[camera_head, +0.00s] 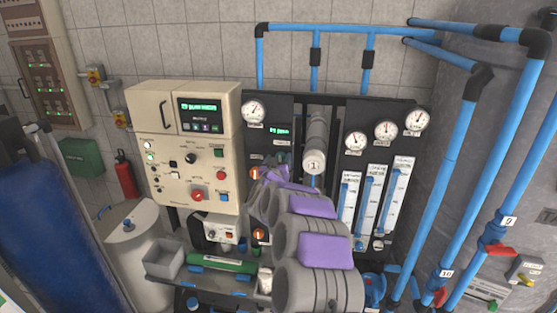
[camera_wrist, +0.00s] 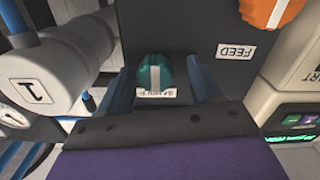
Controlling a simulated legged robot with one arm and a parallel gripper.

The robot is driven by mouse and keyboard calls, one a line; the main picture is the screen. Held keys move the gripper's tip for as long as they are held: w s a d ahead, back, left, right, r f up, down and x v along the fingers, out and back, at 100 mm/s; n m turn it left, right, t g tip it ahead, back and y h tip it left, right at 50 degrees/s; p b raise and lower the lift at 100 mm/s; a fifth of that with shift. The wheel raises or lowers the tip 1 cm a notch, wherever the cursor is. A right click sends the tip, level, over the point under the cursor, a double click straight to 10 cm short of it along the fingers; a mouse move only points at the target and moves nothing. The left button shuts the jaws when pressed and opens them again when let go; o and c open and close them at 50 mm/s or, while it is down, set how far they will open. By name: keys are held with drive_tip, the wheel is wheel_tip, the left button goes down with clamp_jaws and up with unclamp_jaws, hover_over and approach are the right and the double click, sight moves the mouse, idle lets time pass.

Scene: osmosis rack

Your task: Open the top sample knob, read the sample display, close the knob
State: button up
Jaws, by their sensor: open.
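The teal sample knob (camera_wrist: 155,74) has a white stripe and sits on the dark panel beside an upside-down, partly hidden label in the wrist view. My gripper (camera_wrist: 160,66) is open, its two blue fingers on either side of the knob with gaps showing; I cannot tell how far they are from the panel. In the head view my gripper (camera_head: 268,172) is in front of the panel's middle, and my arm hides much of the panel's lower part. The small green-lit sample display (camera_head: 279,131) is above it, its digits too small to read.
An orange knob (camera_wrist: 272,10) with a FEED label is near the teal knob. A grey cylinder (camera_head: 316,145) marked 1 stands right of my gripper. A cream control box (camera_head: 185,150) is at the left; flow tubes (camera_head: 372,200) and blue pipes (camera_head: 437,180) are at the right.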

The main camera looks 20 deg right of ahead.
drive_tip(key=shift+w+d, duration=0.25)
drive_tip(key=shift+d, duration=0.25)
drive_tip(key=shift+a, duration=0.1)
drive_tip(key=c, duration=1.1)
drive_tip(key=shift+o, duration=0.2)
